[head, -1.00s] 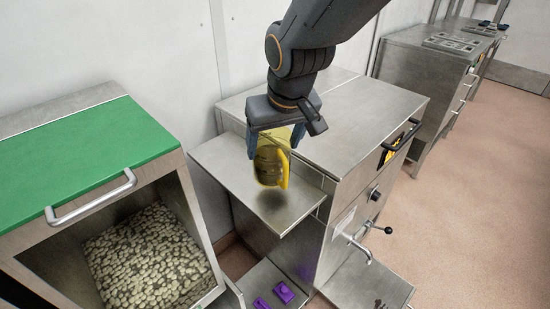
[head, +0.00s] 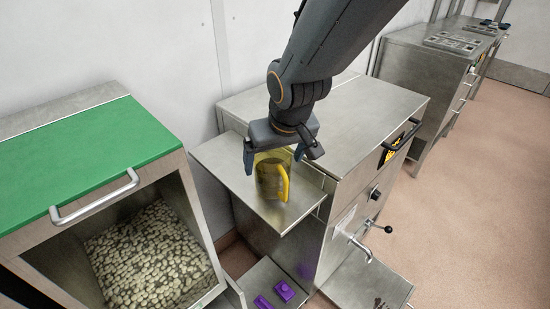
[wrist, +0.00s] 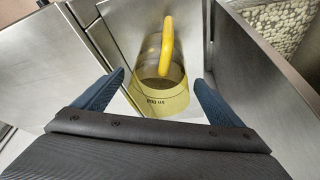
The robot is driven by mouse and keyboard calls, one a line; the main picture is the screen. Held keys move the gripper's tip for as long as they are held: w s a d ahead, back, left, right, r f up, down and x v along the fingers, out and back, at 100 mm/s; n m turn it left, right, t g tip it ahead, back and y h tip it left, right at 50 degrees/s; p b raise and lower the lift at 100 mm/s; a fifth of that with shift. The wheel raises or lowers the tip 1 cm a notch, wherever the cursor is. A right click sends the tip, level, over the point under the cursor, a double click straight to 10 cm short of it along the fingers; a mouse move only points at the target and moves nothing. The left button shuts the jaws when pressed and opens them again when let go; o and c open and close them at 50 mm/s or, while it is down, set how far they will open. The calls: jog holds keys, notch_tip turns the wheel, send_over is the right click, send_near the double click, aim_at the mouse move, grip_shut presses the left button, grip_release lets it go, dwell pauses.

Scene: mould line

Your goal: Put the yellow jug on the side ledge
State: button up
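The yellow jug (head: 268,180) is see-through with a solid yellow handle and something dark inside. It stands upright on the side ledge (head: 228,172), the steel shelf on the left side of the steel machine. My gripper (head: 275,155) is just above and around the jug's top, with a finger on either side. In the wrist view the jug (wrist: 162,95) lies between and beyond the fingertips (wrist: 160,78), with a visible gap on both sides. The gripper is open. The far side of the jug's base is hidden.
The steel machine (head: 345,125) rises right beside the ledge. On the left is a bin with a green lid (head: 85,150) and pale pieces (head: 150,255) inside. Purple moulds (head: 284,291) lie on a lower shelf. The ledge has bare room around the jug.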

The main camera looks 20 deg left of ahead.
jog(key=b+v, duration=0.1)
jog(key=v, duration=1.1)
jog(key=w+d+f+m+h, duration=0.1)
jog(key=w+d+f+m, duration=0.15)
jog(key=d, duration=0.55)
jog(key=w+d+f+m+h, duration=0.1)
jog(key=d+f, duration=0.3)
jog(key=d, duration=0.3)
jog(key=s+d+f+m+g, duration=0.1)
jog(key=s+d+f+m, duration=0.1)
jog(key=d, duration=0.7)
jog(key=s+d+f+m+g, duration=0.1)
jog(key=s+d+f, duration=0.3)
jog(key=d, duration=0.5)
notch_tip(320, 180, down, 2)
jog(key=shift+d+f+m+g+h, duration=0.15)
jog(key=shift+m+g+h, duration=0.2)
jog(key=shift+m, duration=0.4)
